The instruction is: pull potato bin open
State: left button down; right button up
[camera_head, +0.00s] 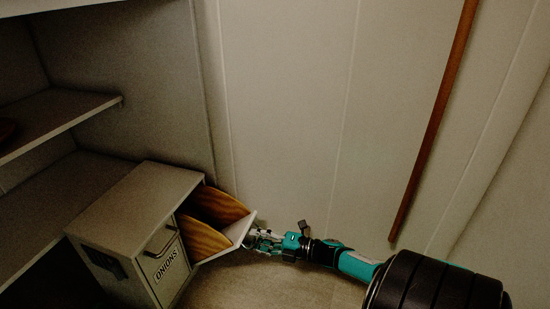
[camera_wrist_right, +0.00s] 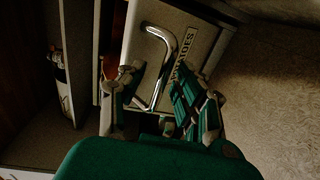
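The potato bin's pale front panel (camera_head: 243,228) is tilted out from the cabinet, and its curved wooden sides (camera_head: 222,205) show. In the right wrist view the bin front (camera_wrist_right: 195,15) has a curved metal handle (camera_wrist_right: 159,62) and a partly hidden label (camera_wrist_right: 188,42). My right gripper (camera_head: 258,238) is at the outer face of this panel. In the wrist view its fingers (camera_wrist_right: 155,85) stand apart on either side of the handle, with a visible gap; contact with the handle is not clear. My left gripper is not in view.
The onions bin (camera_head: 165,265) beside it is shut, with its own handle (camera_head: 160,240). The pale cabinet (camera_head: 130,208) stands by shelves (camera_head: 60,118) at the left. A pale wall (camera_head: 290,110) is behind. Bare floor (camera_wrist_right: 270,100) shows right of the bin.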

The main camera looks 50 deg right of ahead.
jog(key=v, duration=1.1)
